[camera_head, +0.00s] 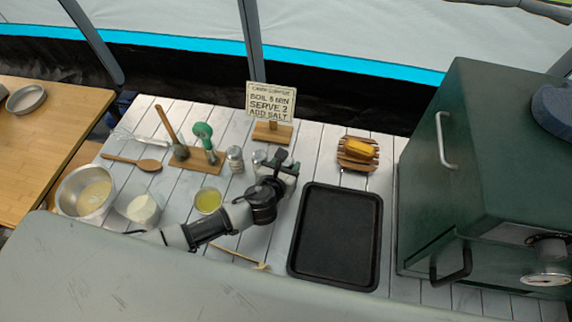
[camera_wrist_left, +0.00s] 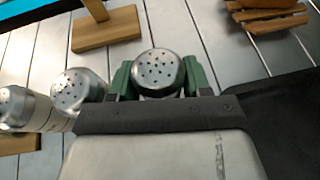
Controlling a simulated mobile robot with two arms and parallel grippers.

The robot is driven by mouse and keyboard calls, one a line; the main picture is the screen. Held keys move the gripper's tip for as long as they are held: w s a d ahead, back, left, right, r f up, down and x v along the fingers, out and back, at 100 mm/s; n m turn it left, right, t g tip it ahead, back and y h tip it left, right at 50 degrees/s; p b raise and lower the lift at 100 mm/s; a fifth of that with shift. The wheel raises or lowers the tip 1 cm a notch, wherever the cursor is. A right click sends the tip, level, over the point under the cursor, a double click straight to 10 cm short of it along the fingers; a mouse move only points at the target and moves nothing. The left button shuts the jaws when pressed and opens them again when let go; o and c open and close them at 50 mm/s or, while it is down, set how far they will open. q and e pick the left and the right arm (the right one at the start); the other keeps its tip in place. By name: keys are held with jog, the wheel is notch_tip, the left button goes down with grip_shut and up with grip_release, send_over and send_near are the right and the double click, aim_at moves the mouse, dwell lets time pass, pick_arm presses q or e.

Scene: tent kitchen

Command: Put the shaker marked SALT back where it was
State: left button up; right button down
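My left gripper (camera_head: 280,162) reaches over the white slatted table with its fingers on both sides of a metal-capped shaker (camera_wrist_left: 158,72). In the left wrist view, the green fingers of the left gripper (camera_wrist_left: 158,80) touch the sides of this shaker, just below its holed cap. Its marking is hidden, and I cannot tell whether its base touches the table. Two similar shakers stand to its left: a near one (camera_wrist_left: 78,90) and a farther one (camera_wrist_left: 22,108). No SALT marking is readable on any of them. My right gripper is not in view.
A sign on a wooden block (camera_head: 271,101) stands behind the shakers. A wooden utensil stand (camera_head: 196,161) and bowls (camera_head: 143,208) are to the left. A black tray (camera_head: 337,236), a butter rack (camera_head: 357,154) and a green oven (camera_head: 490,170) are to the right.

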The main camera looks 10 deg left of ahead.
pick_arm(q)
jog(key=o, duration=0.4)
jog(key=shift+c, duration=0.2)
jog(key=shift+r, duration=0.1)
jog(key=v, duration=1.2)
